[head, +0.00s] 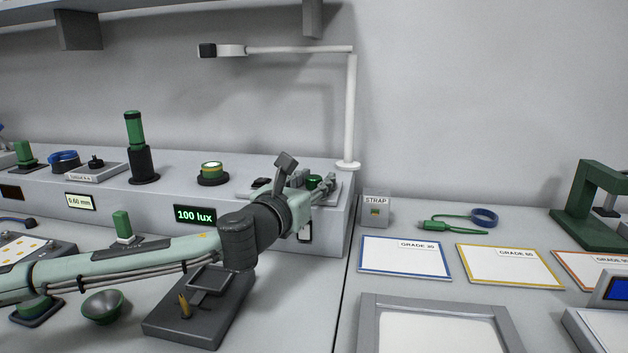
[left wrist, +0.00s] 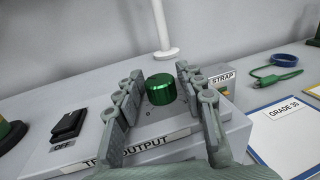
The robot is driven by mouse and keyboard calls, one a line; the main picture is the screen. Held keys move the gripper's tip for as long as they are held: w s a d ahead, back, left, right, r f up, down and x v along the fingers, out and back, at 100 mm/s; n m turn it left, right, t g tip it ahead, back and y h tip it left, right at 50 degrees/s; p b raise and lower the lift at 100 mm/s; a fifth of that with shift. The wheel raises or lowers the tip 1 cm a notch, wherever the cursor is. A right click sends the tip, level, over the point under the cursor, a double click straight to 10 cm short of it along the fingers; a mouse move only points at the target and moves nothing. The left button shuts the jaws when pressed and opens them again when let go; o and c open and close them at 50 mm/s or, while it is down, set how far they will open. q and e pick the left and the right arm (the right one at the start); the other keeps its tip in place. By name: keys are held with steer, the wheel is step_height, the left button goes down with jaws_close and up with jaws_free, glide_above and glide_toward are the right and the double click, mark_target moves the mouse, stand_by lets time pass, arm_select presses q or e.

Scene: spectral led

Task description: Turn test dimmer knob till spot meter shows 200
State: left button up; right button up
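The green ribbed dimmer knob (left wrist: 161,89) stands on a grey box labelled in part "OUTPUT" (left wrist: 190,143) in the left wrist view. My left gripper (left wrist: 157,82) has its fingers spread on both sides of the knob, with a gap visible on each side. In the head view the left gripper (head: 322,183) reaches over the raised shelf, and the knob (head: 314,182) shows between its fingers. The meter display (head: 195,215) on the shelf front reads 100 lux. My right gripper is not in view.
A black rocker switch (left wrist: 69,124) marked OFF sits left of the knob. A white lamp post (head: 351,110) rises behind it. A STRAP box (head: 376,211) stands close on the right. Graded white sheets (head: 405,257) lie farther right.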

arm_select(q)
steer(key=shift+o, duration=0.5)
steer(key=v, duration=1.2)
stand_by(1.1)
